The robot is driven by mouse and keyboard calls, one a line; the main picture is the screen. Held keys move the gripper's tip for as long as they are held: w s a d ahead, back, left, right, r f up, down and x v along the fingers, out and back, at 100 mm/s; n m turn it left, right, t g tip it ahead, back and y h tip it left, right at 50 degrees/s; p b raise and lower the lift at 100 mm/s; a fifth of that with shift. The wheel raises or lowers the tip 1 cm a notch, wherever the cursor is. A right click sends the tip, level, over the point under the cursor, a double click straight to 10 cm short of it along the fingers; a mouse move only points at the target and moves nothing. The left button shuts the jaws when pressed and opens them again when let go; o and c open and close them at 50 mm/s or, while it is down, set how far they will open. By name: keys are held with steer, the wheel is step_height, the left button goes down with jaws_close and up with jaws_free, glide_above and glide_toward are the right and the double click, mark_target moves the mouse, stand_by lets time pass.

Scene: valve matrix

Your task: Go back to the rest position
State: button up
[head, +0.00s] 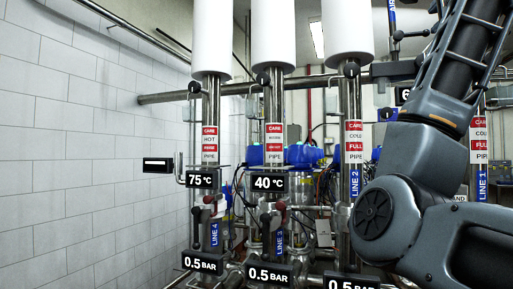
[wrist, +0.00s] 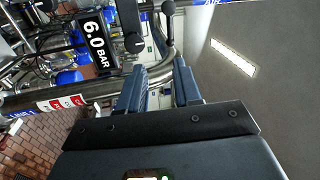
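My gripper (wrist: 159,88) shows in the wrist view, with its two dark blue fingers apart and nothing visible between them. It points toward a bent steel pipe (wrist: 168,60) with a black knob (wrist: 134,42) near the left finger; I cannot tell the distance to them. In the head view my arm fills the right side, raised and folded upward, and the gripper itself is out of that picture.
Vertical pipes in the head view carry a 75 °C display (head: 203,180), a 40 °C display (head: 269,183) and 0.5 BAR displays (head: 268,275). Red-handled valves (head: 209,200) sit between them. A 6.0 BAR display (wrist: 97,45) is near my gripper. A tiled wall (head: 80,150) bounds the left.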

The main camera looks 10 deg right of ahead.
steer(key=w+a+f+n, duration=0.2)
steer(key=w+f, duration=0.1)
steer(key=f, duration=0.6)
steer(key=w+a+f+n+y, duration=0.1)
steer(key=w+f+n, duration=0.2)
steer(key=f, duration=0.6)
steer(key=w+a+f+n, duration=0.2)
steer(key=w+f, duration=0.1)
steer(key=f, duration=0.6)
steer(key=s+a+f+n+t+y, duration=0.1)
steer(key=s+a+f+n+y, duration=0.2)
steer(key=f, duration=1)
steer(key=s+a+f+n+y, duration=0.1)
steer(key=s+a+f+n, duration=0.3)
steer(key=f, duration=0.9)
steer(key=s+a+f+n+y, duration=0.2)
steer(key=s+a+f+n, duration=0.25)
steer(key=s+f, duration=0.5)
steer(key=s+a+f+n+y, duration=0.25)
steer(key=s+a+f, duration=0.35)
steer(key=s+f, duration=0.3)
steer(key=s+a+n+g+y, duration=0.1)
steer(key=s+a, duration=0.2)
steer(key=s, duration=0.9)
steer(key=s+a+r+n+g+y, duration=0.1)
steer(key=s+a+n, duration=0.1)
steer(key=s, duration=1)
steer(key=shift+s+a+g, duration=0.35)
steer(key=shift+a+g, duration=0.05)
steer(key=shift+a, duration=0.2)
